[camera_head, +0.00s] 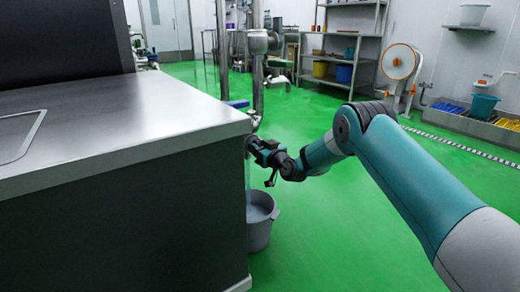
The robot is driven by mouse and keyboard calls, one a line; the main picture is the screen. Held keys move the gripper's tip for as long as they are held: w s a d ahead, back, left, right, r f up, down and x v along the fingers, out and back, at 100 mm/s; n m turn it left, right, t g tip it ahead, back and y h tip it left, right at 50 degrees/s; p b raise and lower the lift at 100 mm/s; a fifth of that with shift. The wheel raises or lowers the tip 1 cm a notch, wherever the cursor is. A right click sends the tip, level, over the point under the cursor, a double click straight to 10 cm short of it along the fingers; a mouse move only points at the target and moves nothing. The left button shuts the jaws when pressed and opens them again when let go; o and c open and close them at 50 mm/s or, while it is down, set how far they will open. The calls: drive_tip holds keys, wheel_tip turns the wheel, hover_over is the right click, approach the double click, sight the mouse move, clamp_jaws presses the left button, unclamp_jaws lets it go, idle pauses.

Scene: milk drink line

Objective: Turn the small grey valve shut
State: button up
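My arm reaches in from the lower right, and my gripper (255,147) is at the right side of the metal counter, just below its top edge. The gripper is small and dark here, so I cannot tell whether its fingers are open or shut. I cannot make out the small grey valve; the gripper and the counter's corner may hide it. A thin pale stream (249,178) seems to run down beside the counter below the gripper. Under it, a grey bucket (262,232) stands on the floor and seems to hold pale liquid.
The steel counter (130,120) fills the left, with a dark box (60,40) on it. Vertical steel pipes (257,60) rise behind the gripper. A shelf rack (340,50) and a white-and-orange hose reel (399,63) stand at the back. The green floor is clear between.

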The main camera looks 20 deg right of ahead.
drive_tip(key=shift+c, duration=0.4)
clamp_jaws()
drive_tip(key=shift+m, duration=0.3)
drive_tip(key=shift+d+f+m+p, duration=0.1)
drive_tip(key=shift+m+p, duration=0.8)
drive_tip(key=shift+m, duration=1.95)
drive_tip(key=shift+d+f+m+p, duration=0.1)
drive_tip(key=shift+m+p, duration=0.85)
drive_tip(key=shift+m, duration=1.95)
drive_tip(key=shift+d+f+m+p, duration=0.1)
drive_tip(key=shift+m+p, duration=0.8)
drive_tip(key=shift+m, duration=1.95)
